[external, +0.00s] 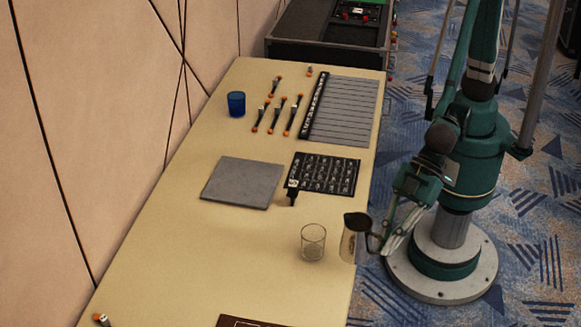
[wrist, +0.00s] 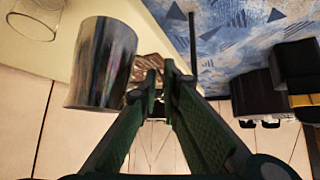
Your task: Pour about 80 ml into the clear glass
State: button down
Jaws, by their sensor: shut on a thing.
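The clear glass (external: 313,243) stands upright and looks empty near the right edge of the table. It also shows in the wrist view (wrist: 36,17) at the top left corner. A metal jug (external: 352,240) with a dark handle is just right of the glass, upright or nearly so, apart from it. I cannot tell whether its base touches the table. The jug fills the left middle of the wrist view (wrist: 100,65). My gripper (external: 378,243) is shut on the jug's handle side; its fingers (wrist: 160,80) hide most of the handle. The jug's contents are hidden.
The table (external: 180,260) is clear left of the glass. Behind are a grey pad (external: 242,183), a black button panel (external: 324,173), a small dark item (external: 292,192), a ribbed panel (external: 340,110), short cables (external: 277,113) and a blue cup (external: 236,104). A brown board (external: 245,321) lies in front.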

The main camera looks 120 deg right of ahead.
aim_at(353, 216)
notch_tip(353, 216, down, 9)
dwell(0.4)
jog(key=shift+r, duration=0.1)
jog(key=shift+r, duration=0.1)
jog(key=d+r+y+p, duration=0.1)
jog(key=d+r+m+y+p, duration=0.1)
jog(key=r, duration=0.1)
jog(key=w+d+r+y, duration=0.1)
jog(key=d, duration=0.1)
jog(key=shift+d+r+m+g+y+p, duration=0.1)
jog(key=shift+r+m+g+y+p, duration=0.05)
jog(key=shift+m+g+y+p, duration=0.2)
jog(key=shift+m+y, duration=0.65)
jog(key=shift+y, duration=0.3)
jog(key=d+r, duration=0.1)
jog(key=w+d+r+p, duration=0.1)
jog(key=d, duration=0.1)
jog(key=shift+r, duration=0.25)
jog(key=shift+w+d+r+m+y, duration=0.15)
jog(key=shift+d+r+m+y, duration=0.35)
jog(key=shift+r+y, duration=0.2)
jog(key=shift+w+d+r+m+y, duration=0.1)
jog(key=shift+d+r+m+y, duration=0.25)
jog(key=shift+d+r+y, duration=0.35)
jog(key=shift+w+d+r+m+y, duration=0.15)
jog(key=shift+d+r+m+y, duration=0.3)
jog(key=shift+r, duration=0.45)
